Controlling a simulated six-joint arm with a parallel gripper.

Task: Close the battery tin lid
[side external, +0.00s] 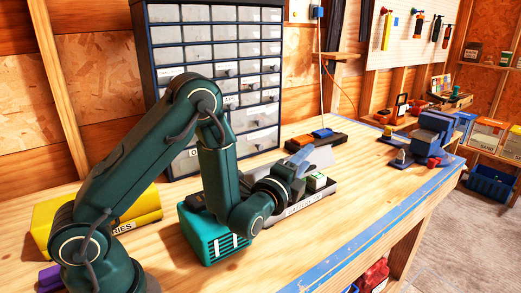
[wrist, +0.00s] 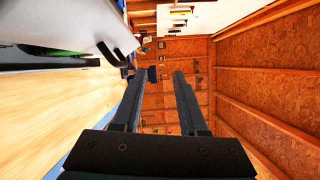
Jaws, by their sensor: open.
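The battery tin (side external: 290,219) is a dark, low box with a pale label on its front, standing on the workbench behind my forearm. Its grey lid (side external: 322,156) is raised and tilted up at the back. A white and green block (side external: 317,181) shows at the tin's right end. My gripper (side external: 301,157) is above the tin, close to the lid, and partly hides it. In the wrist view, the fingers (wrist: 158,76) are apart with nothing between them. The pale lid (wrist: 72,24) lies at the upper left there, beside the fingers. I cannot tell whether they touch.
A teal vented box (side external: 212,238) and a yellow case (side external: 100,215) stand to the left. A drawer cabinet (side external: 215,75) rises behind. A blue vise (side external: 430,138) sits at the far right. The bench top is clear in front and to the right of the tin.

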